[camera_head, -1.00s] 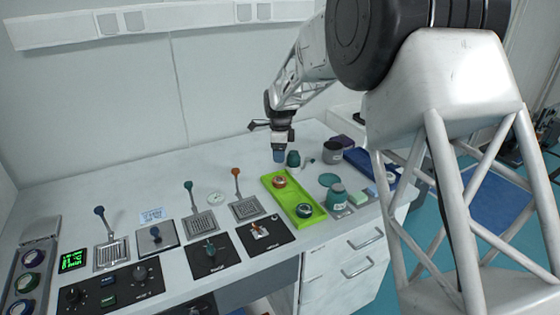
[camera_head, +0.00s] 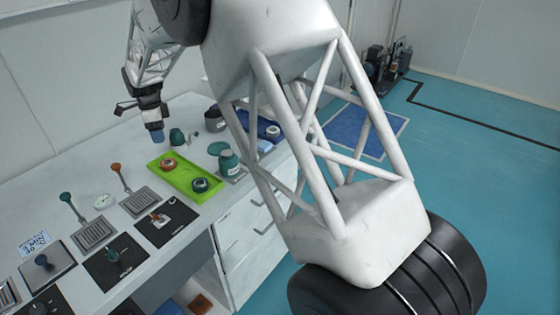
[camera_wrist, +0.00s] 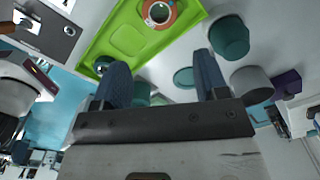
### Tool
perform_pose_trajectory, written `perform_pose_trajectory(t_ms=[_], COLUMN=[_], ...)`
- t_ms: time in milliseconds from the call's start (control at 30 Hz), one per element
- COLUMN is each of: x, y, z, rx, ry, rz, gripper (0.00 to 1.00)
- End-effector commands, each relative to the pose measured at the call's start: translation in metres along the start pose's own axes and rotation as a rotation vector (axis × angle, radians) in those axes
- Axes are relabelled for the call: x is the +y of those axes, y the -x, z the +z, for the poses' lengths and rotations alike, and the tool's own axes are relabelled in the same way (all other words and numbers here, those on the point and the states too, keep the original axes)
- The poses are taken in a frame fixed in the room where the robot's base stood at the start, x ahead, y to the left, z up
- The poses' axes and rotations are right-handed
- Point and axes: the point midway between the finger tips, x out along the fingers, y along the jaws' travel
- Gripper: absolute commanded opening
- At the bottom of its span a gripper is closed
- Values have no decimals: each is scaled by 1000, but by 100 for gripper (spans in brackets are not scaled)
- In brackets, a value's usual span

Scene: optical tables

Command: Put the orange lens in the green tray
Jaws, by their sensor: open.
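The orange lens (camera_head: 168,165) sits in the far part of the green tray (camera_head: 186,179) on the bench. It also shows at the top of the wrist view (camera_wrist: 160,13), inside the tray's rim (camera_wrist: 113,27). A dark teal lens (camera_head: 200,184) lies in the near part of the same tray. My gripper (camera_head: 157,138) points down above the bench, a little behind the tray and apart from the orange lens. In the wrist view its two blue fingers (camera_wrist: 163,78) are spread with nothing held between them.
A teal jar (camera_head: 177,137) stands close right of my gripper. A larger teal bottle (camera_head: 228,163) and a dark grey cup (camera_head: 214,118) stand right of the tray. A lever panel (camera_head: 140,201) and a black panel (camera_head: 166,221) lie to its left.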

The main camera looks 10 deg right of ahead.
Motion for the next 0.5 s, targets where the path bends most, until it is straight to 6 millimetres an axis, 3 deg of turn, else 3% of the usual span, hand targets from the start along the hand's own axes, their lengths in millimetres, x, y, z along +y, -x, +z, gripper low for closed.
perform_pose_trajectory(t_ms=[267, 500], x=[6, 33], y=[10, 43], z=[-11, -54], rx=[-1, -4], ry=[22, 113], rz=[-5, -23], gripper=[67, 67])
